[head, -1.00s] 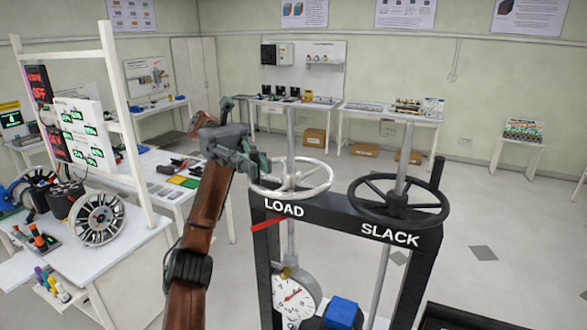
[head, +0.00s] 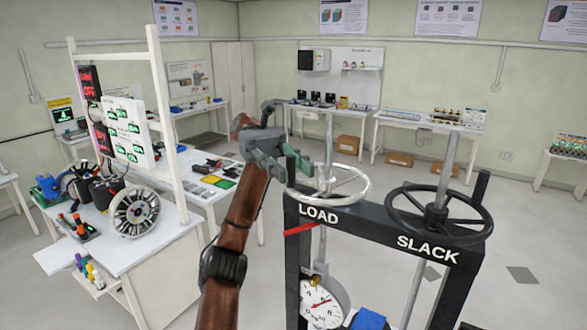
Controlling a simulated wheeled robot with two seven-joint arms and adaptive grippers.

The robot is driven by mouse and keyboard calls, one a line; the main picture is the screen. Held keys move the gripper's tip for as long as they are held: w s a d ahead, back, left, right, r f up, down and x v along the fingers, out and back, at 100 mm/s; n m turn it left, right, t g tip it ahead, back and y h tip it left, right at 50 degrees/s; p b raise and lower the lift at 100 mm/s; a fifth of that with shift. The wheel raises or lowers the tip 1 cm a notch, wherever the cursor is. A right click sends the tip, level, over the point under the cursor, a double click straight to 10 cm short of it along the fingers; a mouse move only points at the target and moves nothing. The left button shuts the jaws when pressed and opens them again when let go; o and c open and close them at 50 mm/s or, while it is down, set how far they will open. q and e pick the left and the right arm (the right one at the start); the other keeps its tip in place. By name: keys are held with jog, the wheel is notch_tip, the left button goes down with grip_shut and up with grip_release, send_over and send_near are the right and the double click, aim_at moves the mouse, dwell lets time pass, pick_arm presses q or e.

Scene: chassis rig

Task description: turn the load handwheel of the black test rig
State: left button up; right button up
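The black test rig (head: 377,227) stands at the lower right. Its pale LOAD handwheel (head: 352,196) sits on top at the left. The black SLACK handwheel (head: 480,226) sits on top at the right. My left gripper (head: 291,178) is at the left side of the LOAD wheel, close to its rim. Its greenish fingers look spread, with a gap between them. I cannot tell whether they touch the rim. A round dial gauge (head: 318,306) with a red needle hangs inside the frame below LOAD. My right gripper is not in view.
A white bench with a tall frame (head: 160,120) and a spoked wheel (head: 134,212) stands to the left. Behind it is a table with coloured cards (head: 222,183). Benches (head: 420,120) line the back wall, with cardboard boxes beneath. The floor right of the rig is clear.

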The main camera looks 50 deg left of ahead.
pick_arm(q)
jog(key=shift+r, duration=5.05)
